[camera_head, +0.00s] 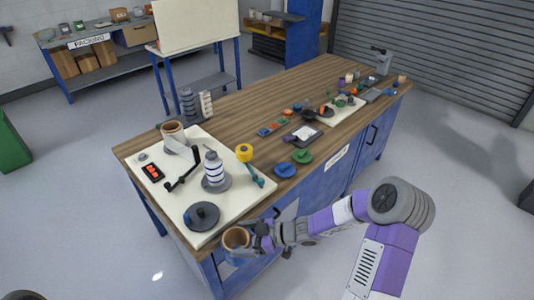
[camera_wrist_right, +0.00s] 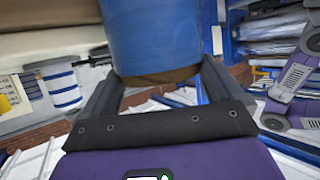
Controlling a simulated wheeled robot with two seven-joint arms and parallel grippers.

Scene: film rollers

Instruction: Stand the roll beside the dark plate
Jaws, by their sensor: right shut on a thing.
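The roll (camera_head: 236,239), blue outside with a brown core, is in my right gripper (camera_head: 252,241) in the head view, by the front corner of the table. It appears off the table edge, with its open end facing up. In the right wrist view the roll (camera_wrist_right: 155,38) fills the space between the two fingers of the right gripper (camera_wrist_right: 158,82). The dark plate (camera_head: 202,216), round with a small hub, lies on the cream board (camera_head: 226,224) just left of and beyond the roll. My left gripper is not in view.
Bare board shows around the dark plate.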

